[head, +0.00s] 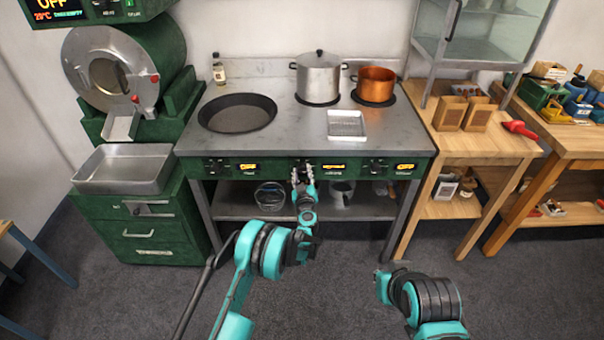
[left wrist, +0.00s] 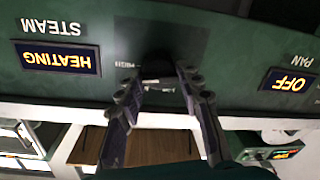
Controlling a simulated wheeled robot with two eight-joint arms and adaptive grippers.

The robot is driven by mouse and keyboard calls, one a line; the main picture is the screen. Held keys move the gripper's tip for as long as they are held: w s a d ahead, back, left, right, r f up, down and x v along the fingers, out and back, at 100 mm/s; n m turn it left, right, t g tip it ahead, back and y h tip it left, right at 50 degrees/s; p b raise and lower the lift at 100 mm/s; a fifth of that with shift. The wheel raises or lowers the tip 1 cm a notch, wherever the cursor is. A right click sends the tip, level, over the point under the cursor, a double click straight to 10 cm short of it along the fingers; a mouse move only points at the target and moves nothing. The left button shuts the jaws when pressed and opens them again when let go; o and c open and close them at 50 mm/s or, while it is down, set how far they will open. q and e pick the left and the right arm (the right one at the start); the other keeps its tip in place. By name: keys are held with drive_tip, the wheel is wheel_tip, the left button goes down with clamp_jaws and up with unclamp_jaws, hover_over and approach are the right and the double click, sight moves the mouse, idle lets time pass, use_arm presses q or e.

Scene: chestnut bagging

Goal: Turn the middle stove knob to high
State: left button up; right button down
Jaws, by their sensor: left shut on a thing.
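The stove (head: 300,142) has a green front panel with several dark knobs and lit displays. The middle knob (left wrist: 170,45) shows in the left wrist view, upside down, as a dark shape with a "HIGH" label beside it. My left gripper (head: 302,170) is at the panel front, its fingers on either side of the knob and shut on it; the fingers (left wrist: 158,82) hide part of it. The display marked STEAM (left wrist: 58,58) reads HEATING. The display marked PAN (left wrist: 288,81) reads OFF.
A black pan (head: 237,113), a steel pot (head: 318,76), a copper pot (head: 375,83) and a perforated tray (head: 346,124) are on the stove top. A green roaster (head: 125,80) stands left, with a steel tray (head: 125,168) below it. A wooden table (head: 475,145) stands right. The floor in front is clear.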

use_arm(q)
drive_tip(key=shift+d+m, duration=0.15)
drive_tip(key=shift+m, duration=0.65)
drive_tip(key=o, duration=1.1)
drive_tip(key=shift+o, duration=0.2)
drive_tip(key=shift+s, duration=0.1)
drive_tip(key=s, duration=1.1)
drive_tip(key=shift+s+d, duration=0.4)
drive_tip(key=shift+d, duration=0.05)
